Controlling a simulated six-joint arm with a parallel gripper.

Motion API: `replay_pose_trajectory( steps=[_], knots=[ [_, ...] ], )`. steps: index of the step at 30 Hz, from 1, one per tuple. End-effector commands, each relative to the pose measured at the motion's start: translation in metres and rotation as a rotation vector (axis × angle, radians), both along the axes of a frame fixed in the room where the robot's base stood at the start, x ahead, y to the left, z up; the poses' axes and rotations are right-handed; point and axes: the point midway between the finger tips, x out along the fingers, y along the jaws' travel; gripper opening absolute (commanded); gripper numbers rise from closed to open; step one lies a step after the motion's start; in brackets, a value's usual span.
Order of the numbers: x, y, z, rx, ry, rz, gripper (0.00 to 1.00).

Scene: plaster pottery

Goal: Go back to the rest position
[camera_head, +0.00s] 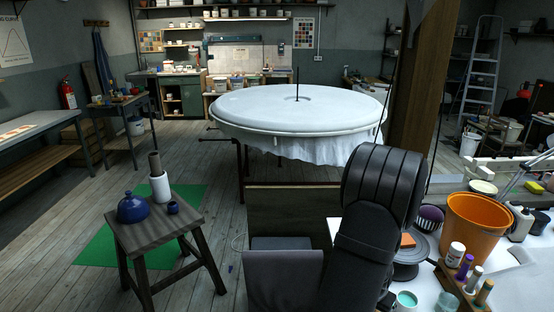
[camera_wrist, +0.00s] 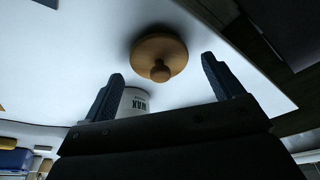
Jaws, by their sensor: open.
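My gripper (camera_wrist: 162,66) shows in the wrist view with its two dark blue fingers spread wide, and nothing is held between them. A round wooden lid with a knob (camera_wrist: 160,55) lies on the white surface beyond the fingertips. A white pot marked WAX (camera_wrist: 132,103) shows beside the left finger, its lower part hidden by the gripper body. I cannot tell from this view how far either is from the fingers. In the head view my dark arm fills the lower middle, and the gripper cannot be made out.
An orange bucket (camera_head: 475,226) stands on the white worktop at right, near bottles and a marker rack. A stool (camera_head: 160,236) at left carries a blue pot (camera_head: 132,208), a small blue cup and a white cylinder. A large round white table (camera_head: 300,106) stands behind my arm.

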Motion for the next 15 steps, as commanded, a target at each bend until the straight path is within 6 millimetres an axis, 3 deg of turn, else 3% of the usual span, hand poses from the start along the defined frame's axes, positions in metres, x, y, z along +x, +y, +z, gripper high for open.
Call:
replay_pose_trajectory(
  steps=[3,9,15],
  knots=[
    [0.002,-0.002,-0.014,0.001,0.002,0.000,0.86],
    [0.002,-0.002,0.003,-0.001,-0.002,0.000,0.86],
    [0.002,-0.002,0.006,-0.001,-0.001,0.000,0.86]
  ],
)
